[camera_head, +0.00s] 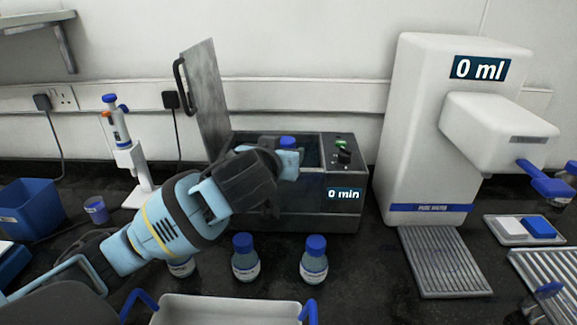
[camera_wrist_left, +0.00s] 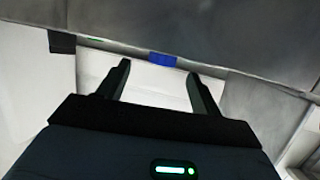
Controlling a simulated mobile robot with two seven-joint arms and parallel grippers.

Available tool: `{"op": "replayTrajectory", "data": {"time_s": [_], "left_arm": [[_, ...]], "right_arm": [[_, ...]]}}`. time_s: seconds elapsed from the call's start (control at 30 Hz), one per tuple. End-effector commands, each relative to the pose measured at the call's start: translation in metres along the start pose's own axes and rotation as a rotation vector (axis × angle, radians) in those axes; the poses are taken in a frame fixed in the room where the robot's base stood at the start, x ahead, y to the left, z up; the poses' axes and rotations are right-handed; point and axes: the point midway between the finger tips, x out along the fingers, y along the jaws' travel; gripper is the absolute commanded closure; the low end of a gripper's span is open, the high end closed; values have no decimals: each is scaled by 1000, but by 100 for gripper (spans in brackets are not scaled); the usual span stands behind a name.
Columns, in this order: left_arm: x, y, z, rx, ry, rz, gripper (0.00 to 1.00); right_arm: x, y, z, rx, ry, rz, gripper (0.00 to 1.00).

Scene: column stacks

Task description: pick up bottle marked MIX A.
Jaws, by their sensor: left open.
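Three blue-capped bottles stand on the dark bench in the head view: a left bottle (camera_head: 181,268), partly behind my arm, a middle bottle (camera_head: 246,262) and a right bottle (camera_head: 314,263). Their labels are too small to read, so I cannot tell which is MIX A. Another blue cap (camera_head: 288,142) shows at the open water bath (camera_head: 295,222), just behind my left gripper (camera_head: 284,158). In the left wrist view my left gripper (camera_wrist_left: 158,70) is open, nothing visible between its fingers. A small blue patch (camera_wrist_left: 162,60) shows beyond the fingertips. My right gripper is not in view.
The bath's raised lid (camera_head: 206,95) stands behind my arm. A white tray with blue handles (camera_head: 228,312) is at the front. A water dispenser (camera_head: 425,130) stands right. A pipette stand (camera_head: 130,165) and blue bin (camera_head: 25,208) are left.

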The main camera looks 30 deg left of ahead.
Motion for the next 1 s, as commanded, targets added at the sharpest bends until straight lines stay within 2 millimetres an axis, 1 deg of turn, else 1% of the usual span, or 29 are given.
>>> {"op": "replayTrajectory", "data": {"time_s": [0.23, 0.47, 0.57, 0.7, 0.8, 0.9, 1.0], "left_arm": [[22, -1, 0, 0, -1, -2, 35], [28, -2, -2, 1, 0, -2, 35], [38, -4, -5, 1, 2, -5, 35], [57, -7, -9, 1, 2, -4, 35], [68, -6, -8, 0, 0, -3, 35], [75, -6, -7, 0, 0, -1, 35], [77, -6, -7, 0, 0, -1, 35]], "right_arm": [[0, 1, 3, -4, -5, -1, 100], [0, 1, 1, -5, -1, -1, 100], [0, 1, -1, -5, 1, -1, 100], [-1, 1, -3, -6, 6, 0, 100], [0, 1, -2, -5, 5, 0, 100], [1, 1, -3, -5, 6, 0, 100], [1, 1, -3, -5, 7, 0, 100]]}}
